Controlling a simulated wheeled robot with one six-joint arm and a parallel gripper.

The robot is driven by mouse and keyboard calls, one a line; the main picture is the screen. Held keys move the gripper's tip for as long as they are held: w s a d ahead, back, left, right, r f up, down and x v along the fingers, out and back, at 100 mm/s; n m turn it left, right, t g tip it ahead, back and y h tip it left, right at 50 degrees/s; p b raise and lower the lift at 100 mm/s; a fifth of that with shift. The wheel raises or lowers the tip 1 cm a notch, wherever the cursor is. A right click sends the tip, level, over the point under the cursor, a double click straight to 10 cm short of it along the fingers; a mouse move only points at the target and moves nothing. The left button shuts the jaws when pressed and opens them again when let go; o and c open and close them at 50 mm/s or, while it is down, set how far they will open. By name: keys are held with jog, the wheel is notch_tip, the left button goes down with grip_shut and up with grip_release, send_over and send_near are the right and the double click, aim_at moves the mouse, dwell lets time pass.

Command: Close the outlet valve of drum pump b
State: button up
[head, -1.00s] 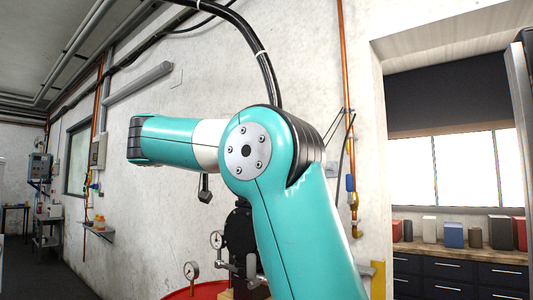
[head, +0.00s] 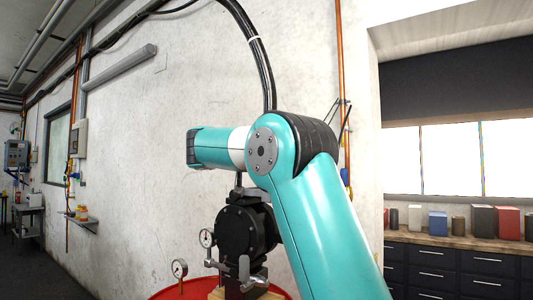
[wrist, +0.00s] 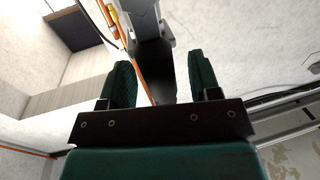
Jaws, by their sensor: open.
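A black round-bodied pump (head: 240,232) stands on a red drum (head: 166,292) at the lower middle of the head view, partly behind my arm. Grey metal fittings with a handle-like piece (head: 243,268) sit on its front, low down; I cannot tell which part is the outlet valve or its position. No label shows whether this is pump b. In the wrist view my gripper (wrist: 163,85) has its two green-padded fingers apart. A grey and dark shape (wrist: 150,30) shows beyond and between them; I cannot tell what it is. The fingers are not clear in the head view.
Two pressure gauges (head: 207,238) (head: 180,268) stand left of the pump. A copper pipe (head: 342,60) runs up the wall behind. A counter (head: 450,243) with boxes is at the right. A small wall shelf (head: 80,222) is at the left, with open floor nearby.

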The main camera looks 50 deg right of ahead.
jog(key=shift+d, duration=0.3)
grip_shut()
jog(key=shift+f, duration=0.1)
